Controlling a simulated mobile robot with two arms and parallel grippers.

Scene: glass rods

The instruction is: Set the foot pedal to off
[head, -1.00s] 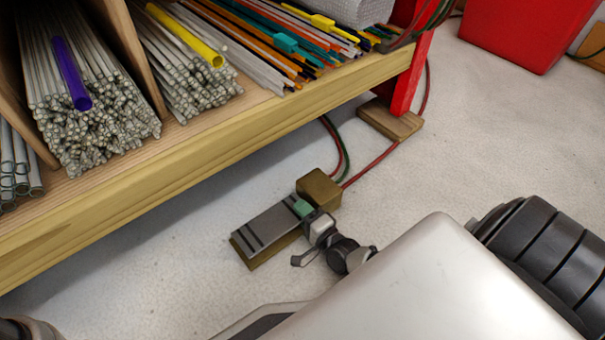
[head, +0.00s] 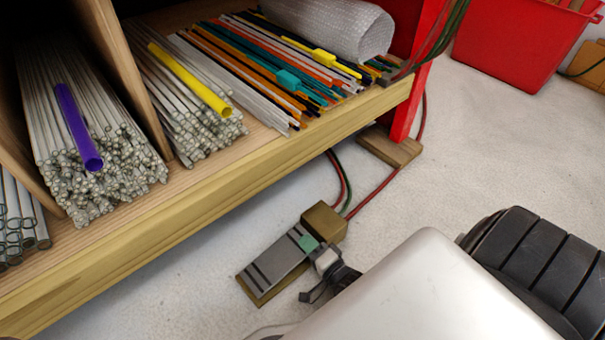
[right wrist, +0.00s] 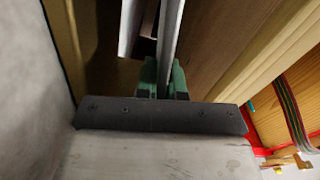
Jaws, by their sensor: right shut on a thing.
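The foot pedal (head: 275,262) lies on the pale floor in front of the shelf in the head view. It has a grey plate with dark stripes on a brass-coloured base and a brass block (head: 325,222) at its far end. My right gripper (head: 309,243) is at the plate's right edge near the block, its green fingertips shut on the plate. In the right wrist view the fingertips (right wrist: 164,80) pinch a thin grey edge. My arm hides part of the floor to the pedal's right. The plate's exact tilt is hard to tell. My left gripper is not in view.
A wooden shelf (head: 190,225) holding glass rods and coloured sticks overhangs the floor behind the pedal. Red and green cables (head: 347,190) run from the block towards a red post (head: 408,108). A red bin (head: 505,50) stands at the back right. Floor between is clear.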

